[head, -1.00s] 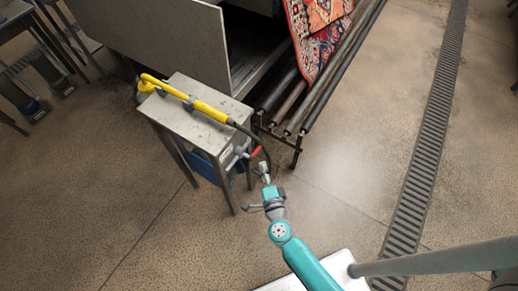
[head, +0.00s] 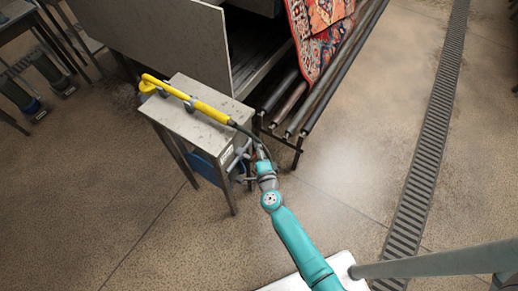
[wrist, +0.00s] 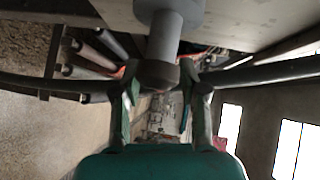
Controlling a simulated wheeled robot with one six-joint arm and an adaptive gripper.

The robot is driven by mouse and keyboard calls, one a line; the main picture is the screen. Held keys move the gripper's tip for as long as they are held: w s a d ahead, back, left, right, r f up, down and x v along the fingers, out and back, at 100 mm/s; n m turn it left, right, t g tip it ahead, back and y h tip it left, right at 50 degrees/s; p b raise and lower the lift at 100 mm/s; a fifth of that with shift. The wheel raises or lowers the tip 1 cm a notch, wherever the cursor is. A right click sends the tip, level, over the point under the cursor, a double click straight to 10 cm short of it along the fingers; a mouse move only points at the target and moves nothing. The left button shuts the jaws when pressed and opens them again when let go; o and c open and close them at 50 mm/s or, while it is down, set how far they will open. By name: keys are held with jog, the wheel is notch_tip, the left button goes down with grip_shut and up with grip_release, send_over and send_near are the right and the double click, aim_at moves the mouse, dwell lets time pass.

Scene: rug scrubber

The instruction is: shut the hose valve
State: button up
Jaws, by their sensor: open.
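The yellow hose wand (head: 190,98) lies across the top of a small metal stand (head: 205,125). Its dark hose bends down at the stand's right end, where the valve is. My gripper (head: 262,153) is at that end and hides most of the valve and its red handle in the head view. In the wrist view my gripper (wrist: 159,72) is open, its fingers spread either side of a grey cylindrical fitting (wrist: 165,40) with a dark end. A small orange-red patch shows by the left finger; I cannot tell if it is the handle. Contact is unclear.
Dark rollers (head: 325,80) and a patterned rug (head: 318,45) are just behind and right of the stand. A grey metal panel (head: 160,40) rises behind it. A floor drain (head: 425,165) runs along the right. The floor between drain and stand is clear.

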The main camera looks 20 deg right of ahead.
aim_at(252, 159)
grip_shut()
